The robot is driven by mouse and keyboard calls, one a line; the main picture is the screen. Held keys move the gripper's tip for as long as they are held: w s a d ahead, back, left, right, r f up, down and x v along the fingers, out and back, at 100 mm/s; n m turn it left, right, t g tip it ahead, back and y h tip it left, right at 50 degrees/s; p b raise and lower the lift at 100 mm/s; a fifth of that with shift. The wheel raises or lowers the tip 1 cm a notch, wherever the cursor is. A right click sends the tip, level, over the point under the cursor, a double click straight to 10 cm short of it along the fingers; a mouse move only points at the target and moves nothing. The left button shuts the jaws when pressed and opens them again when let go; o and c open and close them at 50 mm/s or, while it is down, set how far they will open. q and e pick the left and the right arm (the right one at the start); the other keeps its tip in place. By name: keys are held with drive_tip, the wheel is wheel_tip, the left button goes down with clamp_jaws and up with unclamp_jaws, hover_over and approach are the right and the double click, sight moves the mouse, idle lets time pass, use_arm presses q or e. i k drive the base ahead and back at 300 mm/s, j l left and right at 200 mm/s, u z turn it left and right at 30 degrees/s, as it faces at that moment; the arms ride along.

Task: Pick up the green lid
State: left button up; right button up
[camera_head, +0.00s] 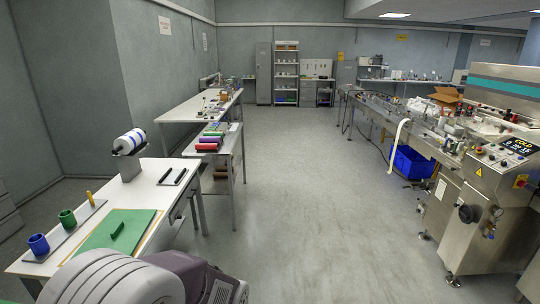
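A green mat (135,222) lies on the near white table at the lower left. A small dark green piece (117,231) lies on it; I cannot tell from its shape whether it is the green lid. A green cup-like container (67,219) stands at the left on a grey strip, beside a blue one (38,244). I cannot make out a separate lid on the green container. Neither of my grippers shows in this view.
A yellow upright piece (90,199) stands behind the green container. A white and blue roll (130,141) sits on a stand at the table's back. Two dark thin items lie right of it. Open floor (300,200) lies between the tables and the wrapper machine (475,210).

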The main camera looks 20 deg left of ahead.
sight(120, 231)
drive_tip(key=i+j+u, duration=0.2)
drive_tip(key=i+u, duration=0.7)
drive_tip(key=i+l+u, duration=0.15)
drive_tip(key=i+u, duration=0.25)
drive_tip(key=i+l+u, duration=0.3)
drive_tip(key=i+u, duration=0.15)
drive_tip(key=i+l+u, duration=0.9)
drive_tip(key=l, duration=0.15)
drive_tip(key=i+l+u, duration=0.15)
drive_tip(key=u, duration=0.3)
drive_tip(key=i+l+u, duration=0.15)
drive_tip(key=u, duration=0.3)
drive_tip(key=l+u, duration=0.3)
drive_tip(key=u, duration=0.15)
drive_tip(key=i+l+u, duration=0.1)
drive_tip(key=l+u, duration=0.15)
drive_tip(key=u, duration=0.2)
drive_tip(key=l+u, duration=0.3)
drive_tip(key=u, duration=0.15)
drive_tip(key=l+u, duration=0.3)
drive_tip(key=u, duration=0.15)
drive_tip(key=k+l+u, duration=0.1)
drive_tip(key=l+u, duration=0.15)
drive_tip(key=u, duration=0.2)
